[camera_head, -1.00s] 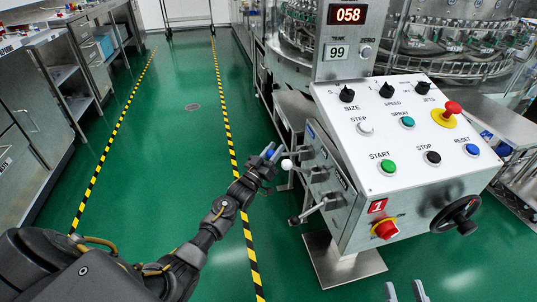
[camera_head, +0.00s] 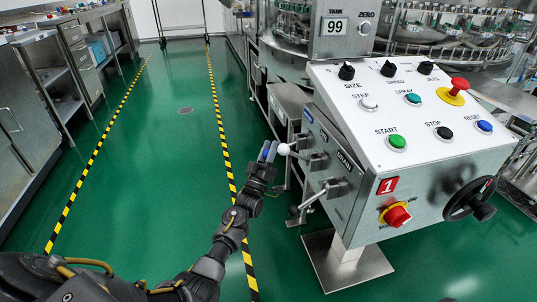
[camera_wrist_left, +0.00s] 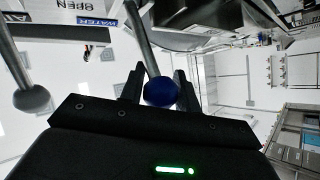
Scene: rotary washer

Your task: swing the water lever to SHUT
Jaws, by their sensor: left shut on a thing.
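The water lever is a metal rod with a dark blue ball knob (camera_wrist_left: 160,91), under a blue WATER label (camera_wrist_left: 95,26) in the left wrist view. My left gripper (camera_wrist_left: 158,80) is shut on this knob, one finger on each side. In the head view my left gripper (camera_head: 268,151) is at the left side of the control box, where blue shows between its fingers. An OPEN marking (camera_wrist_left: 75,8) shows upside down near the rod; I cannot see a SHUT marking. My right gripper is not in view.
A white ball knob (camera_head: 284,149) is close to the right of my left gripper. A dark knob (camera_head: 294,211) on another lever is lower down. The control box (camera_head: 400,120) carries buttons, dials and a handwheel (camera_head: 470,198). Green floor (camera_head: 170,150) lies clear to the left.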

